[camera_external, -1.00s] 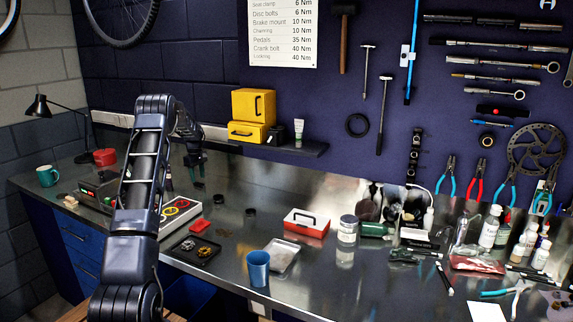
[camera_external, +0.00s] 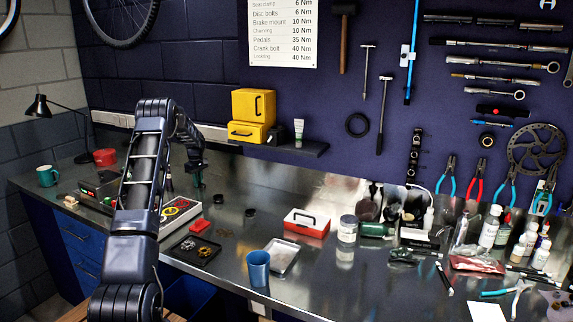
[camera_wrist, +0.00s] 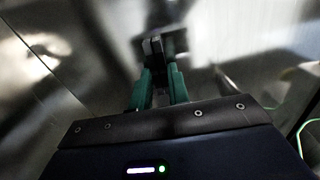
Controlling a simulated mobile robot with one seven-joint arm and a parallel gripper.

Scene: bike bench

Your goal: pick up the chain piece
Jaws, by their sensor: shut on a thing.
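My gripper (camera_external: 197,182) is over the back left part of the bench in the external view. In the wrist view its green fingers (camera_wrist: 157,72) are close together, shut on a small dark piece (camera_wrist: 156,45) at their tips. This is likely the chain piece, but blur and dark colour hide its links. In the external view the held piece is too small to make out. The wrist view does not clearly show whether the piece is clear of the bench top.
Yellow boxes (camera_external: 247,105) sit on the shelf behind. Small dark round parts (camera_external: 218,199) lie near my gripper.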

